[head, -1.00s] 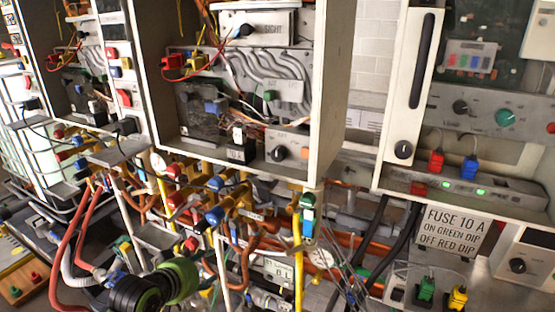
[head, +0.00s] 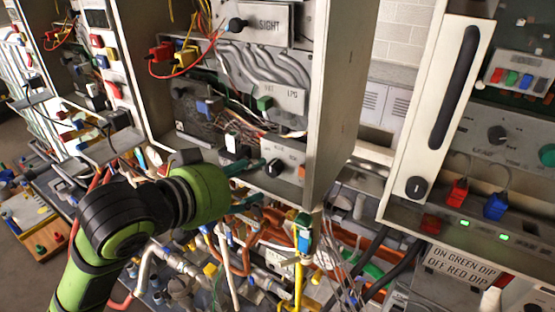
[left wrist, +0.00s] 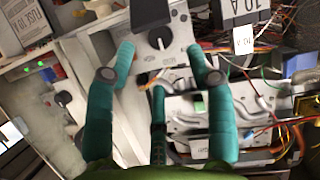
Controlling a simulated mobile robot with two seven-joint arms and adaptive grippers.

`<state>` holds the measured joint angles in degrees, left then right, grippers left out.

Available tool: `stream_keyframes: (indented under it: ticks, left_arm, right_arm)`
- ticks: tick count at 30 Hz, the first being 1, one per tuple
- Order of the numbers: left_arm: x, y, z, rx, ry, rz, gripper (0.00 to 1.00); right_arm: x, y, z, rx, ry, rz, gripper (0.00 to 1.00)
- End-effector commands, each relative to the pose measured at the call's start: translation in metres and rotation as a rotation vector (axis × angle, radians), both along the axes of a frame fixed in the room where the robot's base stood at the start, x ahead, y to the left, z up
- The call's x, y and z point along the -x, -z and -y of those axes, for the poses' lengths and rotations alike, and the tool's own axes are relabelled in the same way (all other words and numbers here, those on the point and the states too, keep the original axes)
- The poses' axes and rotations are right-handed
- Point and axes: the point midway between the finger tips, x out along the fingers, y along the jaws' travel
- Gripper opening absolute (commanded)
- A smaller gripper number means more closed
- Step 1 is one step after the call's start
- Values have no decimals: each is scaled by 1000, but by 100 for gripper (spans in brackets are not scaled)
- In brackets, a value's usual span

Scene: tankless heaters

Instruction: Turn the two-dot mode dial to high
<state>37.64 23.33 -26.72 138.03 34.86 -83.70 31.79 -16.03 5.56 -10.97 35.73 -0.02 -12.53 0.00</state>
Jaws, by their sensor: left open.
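A black dial (head: 273,168) sits on a small pale panel at the bottom of the middle open cabinet. I cannot read two dots beside it. My left gripper (head: 250,170) reaches in from the left, its teal fingers close to this panel. In the left wrist view a black dial (left wrist: 160,37) on a pale panel appears ahead, between the spread fingertips of my left gripper (left wrist: 160,60). The gripper is open with nothing held. I cannot tell whether any finger touches the dial or panel. My right gripper is not in view.
The cabinet's side wall (head: 335,110) stands right of the dial panel. Wires and a SIGHT panel (head: 262,22) are above. Pipes and valves (head: 240,250) crowd the space below. A right cabinet holds another black knob (head: 416,187) and blue plug (head: 495,206).

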Motion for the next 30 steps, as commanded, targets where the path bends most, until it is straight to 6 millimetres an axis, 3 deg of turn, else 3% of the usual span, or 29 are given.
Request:
stream_keyframes:
  ticks: [4,9,15,24,25,28,30]
  left_arm:
    - [-13,6,11,0,0,-7,55]
    - [-33,16,26,0,1,-6,55]
    - [-47,24,37,0,0,-2,55]
    - [-50,26,38,0,0,0,55]
    - [-50,26,38,0,0,0,46]
    - [-50,26,38,-1,0,-1,6]
    - [-50,27,38,-1,-1,-2,1]
  right_arm:
    - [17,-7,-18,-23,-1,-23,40]
    - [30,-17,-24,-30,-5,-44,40]
    - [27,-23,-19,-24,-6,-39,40]
    - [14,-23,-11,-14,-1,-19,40]
    - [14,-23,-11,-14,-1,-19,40]
    - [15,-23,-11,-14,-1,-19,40]
    - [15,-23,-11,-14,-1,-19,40]
